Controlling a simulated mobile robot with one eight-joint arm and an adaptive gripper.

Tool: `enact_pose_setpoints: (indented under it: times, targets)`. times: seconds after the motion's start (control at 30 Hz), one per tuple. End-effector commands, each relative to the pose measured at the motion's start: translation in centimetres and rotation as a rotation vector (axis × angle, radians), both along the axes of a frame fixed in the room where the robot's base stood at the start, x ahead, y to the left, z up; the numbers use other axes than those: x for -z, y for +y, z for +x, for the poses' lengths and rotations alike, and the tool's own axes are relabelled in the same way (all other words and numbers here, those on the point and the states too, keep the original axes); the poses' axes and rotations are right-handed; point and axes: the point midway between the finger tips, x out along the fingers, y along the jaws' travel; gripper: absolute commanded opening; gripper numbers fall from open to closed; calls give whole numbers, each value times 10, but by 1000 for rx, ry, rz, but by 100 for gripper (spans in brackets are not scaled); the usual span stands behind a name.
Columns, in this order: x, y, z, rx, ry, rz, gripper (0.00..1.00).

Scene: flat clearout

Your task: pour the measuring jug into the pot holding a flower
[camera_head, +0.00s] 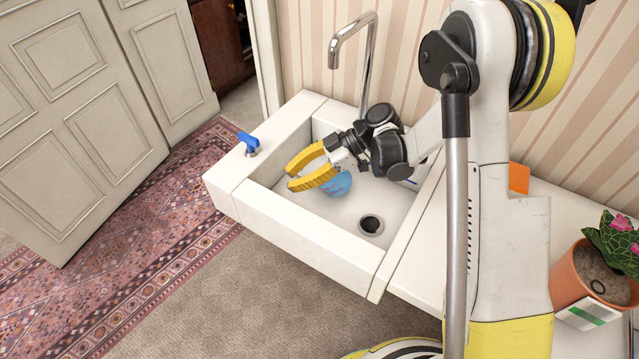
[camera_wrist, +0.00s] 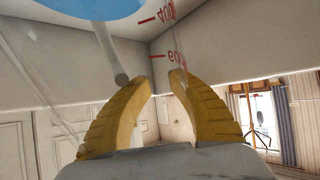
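The measuring jug (camera_head: 337,185) stands in the sink, clear-walled with blue liquid in it. In the wrist view its red scale marks (camera_wrist: 160,20) and the blue liquid show close ahead, upside down. My gripper (camera_head: 306,169) has two yellow fingers spread apart, above and beside the jug. In the wrist view the fingertips (camera_wrist: 150,77) also stand apart. The clear wall makes contact hard to judge. The terracotta pot (camera_head: 573,277) holds a pink flower (camera_head: 622,236) with green leaves, on the counter at the right edge. It is partly cut off by the frame.
The white sink (camera_head: 304,240) has a dark drain (camera_head: 371,225). A metal tap (camera_head: 368,65) rises behind it, and a blue handle (camera_head: 249,141) stands on its left rim. An orange object (camera_head: 519,178) is behind my arm. A white card with a green band (camera_head: 588,314) is by the pot.

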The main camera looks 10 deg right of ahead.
Motion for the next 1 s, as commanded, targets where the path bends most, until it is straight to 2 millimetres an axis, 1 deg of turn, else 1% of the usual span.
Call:
enact_pose_setpoints:
  times: [0.03,0.07,0.17,0.3,0.5,0.6,0.7,0.9,1.0]
  targets:
    - [20,-14,1,14,13,-51,20]
    - [17,-18,1,14,13,-49,20]
    - [2,-34,1,18,9,-41,20]
    - [-23,-59,1,15,0,-28,20]
    - [-54,-87,0,10,-11,-8,20]
    - [-64,-96,0,7,-14,-3,20]
    - [-69,-100,-1,6,-15,0,20]
    - [-72,-101,-1,9,-13,-2,20]
    - [-79,-99,-5,51,21,-39,20]
